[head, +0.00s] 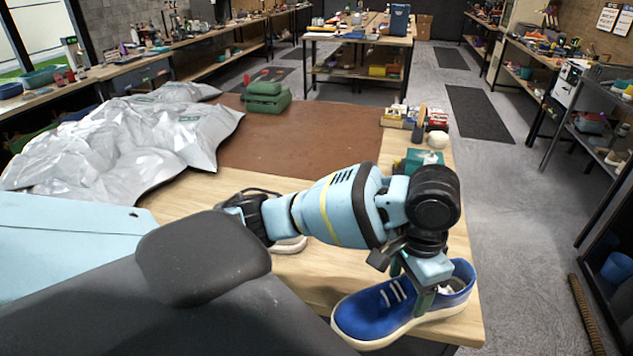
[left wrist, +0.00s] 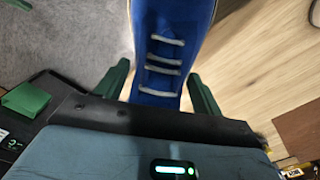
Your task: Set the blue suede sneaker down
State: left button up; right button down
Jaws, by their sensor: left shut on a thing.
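The blue suede sneaker (head: 370,316) has a white sole and pale laces. It is at the near right corner of the wooden table (head: 320,278), toe to the left. My left gripper (head: 424,290) is shut on it from above. In the left wrist view the sneaker (left wrist: 165,60) lies between the two green fingers of the left gripper (left wrist: 160,92). I cannot tell whether its sole touches the tabletop. Part of another pale-soled shoe (head: 291,246) shows behind my left arm, mostly hidden. My right gripper is not in view.
A brown mat (head: 310,135) covers the table's middle. Crumpled silver sheeting (head: 120,140) lies at left, and a green case (head: 267,97) stands at the back. A white ball (head: 438,140) and small boxes stand along the right edge. Open floor lies beyond that edge.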

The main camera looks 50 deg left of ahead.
pick_arm(q)
jog(key=d+m, duration=0.1)
jog(key=m, duration=0.1)
jog(key=w+d+r+m, duration=0.1)
jog(key=m, duration=0.1)
jog(key=d+m, duration=0.2)
jog(key=shift+w+r, duration=0.15)
jog(key=shift+r, duration=0.2)
jog(key=shift+a, duration=0.1)
